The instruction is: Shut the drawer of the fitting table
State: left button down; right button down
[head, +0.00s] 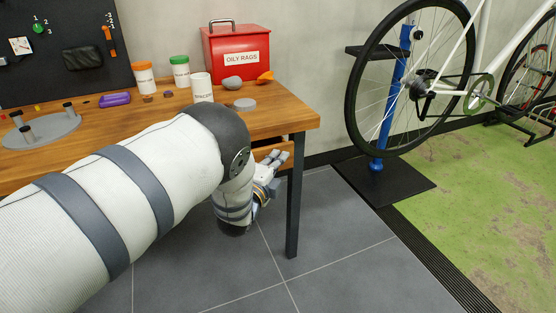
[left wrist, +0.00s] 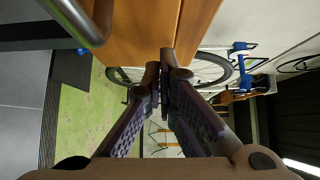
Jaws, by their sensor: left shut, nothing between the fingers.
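The fitting table (head: 285,118) has a wooden top and dark legs. A strip of its wooden drawer (head: 287,147) shows under the top, by the right leg; my left arm hides the rest, so I cannot tell how far it stands out. My left gripper (head: 281,157) is at that strip, below the table edge, shut and empty. In the left wrist view my closed fingertips (left wrist: 167,62) are at the lower edge of wooden panels (left wrist: 140,30), contact unclear. A metal bar handle (left wrist: 78,22) shows at upper left. My right gripper is not in view.
On the table stand a red oily rags box (head: 235,52), several jars and a grey round stand (head: 40,132). A bike on a blue stand (head: 376,140) is to the right. The tiled floor (head: 335,240) before the table is clear.

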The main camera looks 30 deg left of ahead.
aim_at(268, 151)
pick_arm(q)
jog(key=w+a+b, duration=0.1)
jog(key=a, duration=0.1)
jog(key=w+a+b, duration=0.1)
jog(key=shift+w+a+f+b, duration=0.15)
jog(key=shift+w+f+b, duration=0.1)
jog(key=shift+w+b, duration=0.1)
jog(key=shift+w+a+r, duration=0.2)
jog(key=shift+r, duration=0.2)
